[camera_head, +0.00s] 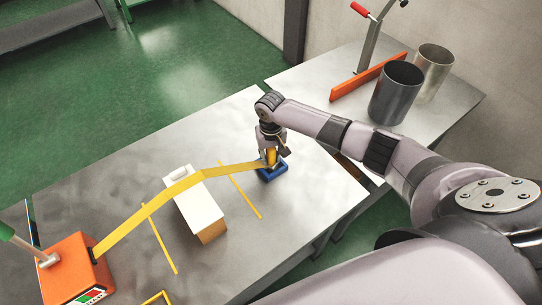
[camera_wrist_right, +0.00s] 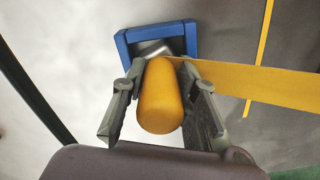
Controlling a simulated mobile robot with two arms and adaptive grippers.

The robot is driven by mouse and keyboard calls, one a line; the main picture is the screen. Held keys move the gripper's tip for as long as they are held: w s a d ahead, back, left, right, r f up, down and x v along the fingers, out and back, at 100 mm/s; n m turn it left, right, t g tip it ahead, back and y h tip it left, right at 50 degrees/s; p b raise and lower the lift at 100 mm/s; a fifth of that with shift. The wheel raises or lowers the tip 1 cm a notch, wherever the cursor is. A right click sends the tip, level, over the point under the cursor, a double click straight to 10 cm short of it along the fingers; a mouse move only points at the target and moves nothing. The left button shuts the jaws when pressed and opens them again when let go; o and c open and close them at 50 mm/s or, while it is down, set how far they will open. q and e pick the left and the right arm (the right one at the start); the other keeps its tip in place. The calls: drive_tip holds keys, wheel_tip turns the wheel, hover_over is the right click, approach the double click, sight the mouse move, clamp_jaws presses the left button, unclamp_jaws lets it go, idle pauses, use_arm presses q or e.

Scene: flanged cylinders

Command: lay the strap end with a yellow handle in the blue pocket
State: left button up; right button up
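The yellow handle (camera_wrist_right: 160,95) of the strap end sits between the two fingers of my right gripper (camera_wrist_right: 163,75), which looks shut on it. In the head view my right gripper (camera_head: 270,160) points down at the blue pocket (camera_head: 273,175). In the right wrist view the blue pocket (camera_wrist_right: 122,45) shows just beyond the fingertips, and a grey metal piece (camera_wrist_right: 154,48) shows within its walls. I cannot tell whether the handle touches the pocket. The yellow strap (camera_head: 150,215) runs from the pocket area to an orange box. My left gripper is out of view.
The strap passes over a white-topped box (camera_head: 197,212). The orange box (camera_head: 75,270) with a lever stands at lower left. Thin yellow lines (camera_head: 160,240) mark the table. A dark cylinder (camera_head: 396,93), a metal cylinder (camera_head: 434,70) and an orange bar (camera_head: 367,78) are on the back table.

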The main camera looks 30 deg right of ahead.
drive_tip(key=o, duration=0.5)
wheel_tip(320, 180, up, 12)
idle(0.6)
idle(0.4)
